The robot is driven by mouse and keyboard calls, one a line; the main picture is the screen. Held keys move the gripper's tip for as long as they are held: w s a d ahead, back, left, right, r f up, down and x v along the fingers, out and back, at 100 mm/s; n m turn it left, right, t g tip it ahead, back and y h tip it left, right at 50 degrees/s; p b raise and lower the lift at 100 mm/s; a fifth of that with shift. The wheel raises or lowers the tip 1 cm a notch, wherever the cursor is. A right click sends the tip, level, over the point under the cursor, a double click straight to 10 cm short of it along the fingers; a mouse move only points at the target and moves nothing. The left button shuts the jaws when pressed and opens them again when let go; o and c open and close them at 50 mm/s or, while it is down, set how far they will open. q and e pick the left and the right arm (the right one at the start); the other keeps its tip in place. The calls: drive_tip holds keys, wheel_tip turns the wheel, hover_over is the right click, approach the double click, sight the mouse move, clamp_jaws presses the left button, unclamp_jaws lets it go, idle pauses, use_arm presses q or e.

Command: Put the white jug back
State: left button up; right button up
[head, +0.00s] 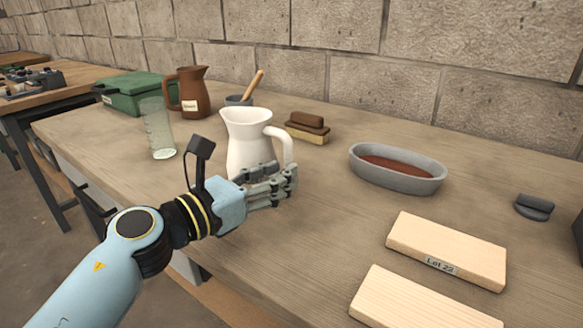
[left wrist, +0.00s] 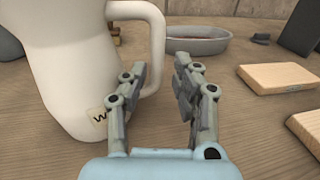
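The white jug (head: 248,140) stands upright on the table in the head view, its handle to the right. The gripper and wrist hide its lower part. My left gripper (head: 284,182) is in front of the jug, low by the handle. In the left wrist view the white jug (left wrist: 75,65) fills the left side, with a small label marked "W" near its base. There the two fingers of my left gripper (left wrist: 162,75) are apart, with the handle near and partly behind the left finger. Nothing is clearly held. My right gripper is not in view.
A brown jug (head: 194,92), green case (head: 135,95), clear measuring cylinder (head: 158,130) and grey pot with a wooden handle (head: 238,100) stand behind left. A brush (head: 307,126), grey oval dish (head: 397,180), dark clip-like item (head: 534,207) and pale boards (head: 445,250) lie right.

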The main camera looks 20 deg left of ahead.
use_arm(q)
drive_tip(key=b+v, duration=0.1)
drive_tip(key=v, duration=0.6)
drive_tip(key=shift+f, duration=0.1)
drive_tip(key=shift+s+a, duration=0.2)
drive_tip(key=shift+s, duration=0.2)
